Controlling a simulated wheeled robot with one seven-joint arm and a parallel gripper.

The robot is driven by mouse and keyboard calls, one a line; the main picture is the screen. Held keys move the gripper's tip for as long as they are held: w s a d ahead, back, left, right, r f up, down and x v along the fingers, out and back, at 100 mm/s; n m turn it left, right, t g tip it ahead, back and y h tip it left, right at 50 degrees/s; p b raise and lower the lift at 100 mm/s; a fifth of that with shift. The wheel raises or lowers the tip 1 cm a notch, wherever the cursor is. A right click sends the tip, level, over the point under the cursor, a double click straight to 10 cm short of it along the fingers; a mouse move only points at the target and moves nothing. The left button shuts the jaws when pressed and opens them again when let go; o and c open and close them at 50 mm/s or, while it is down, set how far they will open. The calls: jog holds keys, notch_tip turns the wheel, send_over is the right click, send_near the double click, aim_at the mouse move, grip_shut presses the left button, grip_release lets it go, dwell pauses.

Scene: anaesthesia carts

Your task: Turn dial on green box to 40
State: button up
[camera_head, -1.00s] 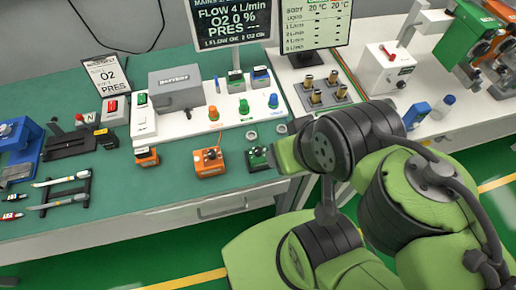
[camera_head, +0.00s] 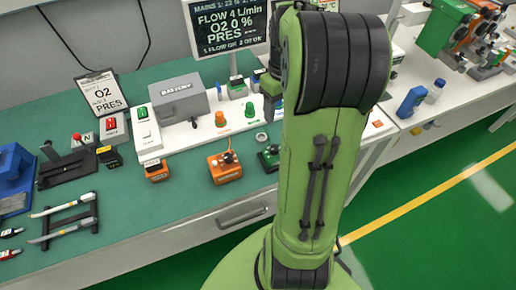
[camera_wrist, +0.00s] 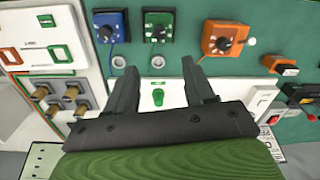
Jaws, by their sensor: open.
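The green box (camera_head: 269,157) with a dark dial stands near the bench's front edge in the head view, partly hidden by my arm. In the wrist view the green box (camera_wrist: 158,26) is at the top centre, its black dial (camera_wrist: 158,31) facing the camera. The dial's setting is too small to read. My gripper (camera_wrist: 158,66) is open and empty, its fingers apart from the box and showing below it in the wrist view. In the head view the gripper is mostly hidden by my arm.
An orange box (camera_head: 225,168) with a dial stands beside the green box; a blue dial box (camera_wrist: 110,30) is on its other side. A white panel (camera_wrist: 142,92) with a green knob (camera_wrist: 158,97) lies between the fingers in the wrist view. Metal posts (camera_wrist: 40,91) stand nearby.

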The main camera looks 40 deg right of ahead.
aim_at(275, 148)
jog(key=f+b, duration=0.3)
jog(key=f, duration=1.2)
jog(key=shift+a+b, duration=0.2)
jog(key=shift+b, duration=0.15)
jog(key=shift+s, duration=0.1)
jog(key=shift+c, duration=0.3)
grip_shut()
